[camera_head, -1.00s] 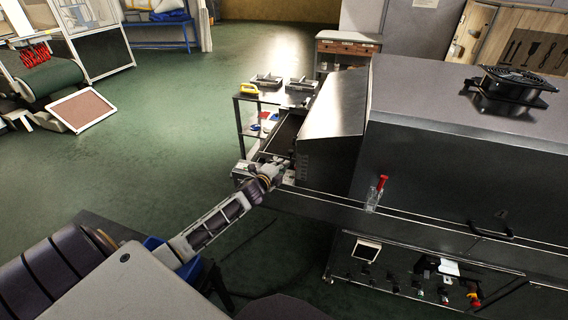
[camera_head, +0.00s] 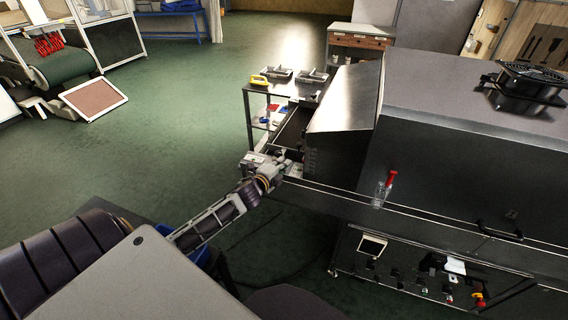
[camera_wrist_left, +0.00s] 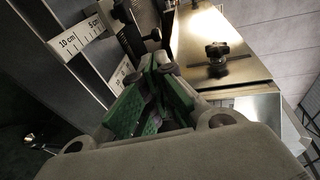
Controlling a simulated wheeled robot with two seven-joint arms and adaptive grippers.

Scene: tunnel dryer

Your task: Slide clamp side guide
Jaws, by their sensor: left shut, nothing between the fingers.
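My left gripper (camera_head: 277,166) is at the open infeed end of the dryer, beside the belt's front side. In the left wrist view, its green-padded fingers (camera_wrist_left: 158,66) are shut with nothing between them. Their tips are close to a dark upright post with a small black knob (camera_wrist_left: 153,35), probably part of the side guide; I cannot tell whether they touch. A white scale (camera_wrist_left: 82,38) marked 5 cm and 10 cm lies left of the tips. Another black clamp knob (camera_wrist_left: 217,51) sits on a metal plate to their right. The guide is too small to make out in the head view.
The dryer's sloped metal hood (camera_head: 345,98) and long grey housing (camera_head: 450,140) stand right of the gripper. A dark side table (camera_head: 285,88) with a yellow-handled item and metal pieces stands behind the infeed. Green floor is free to the left.

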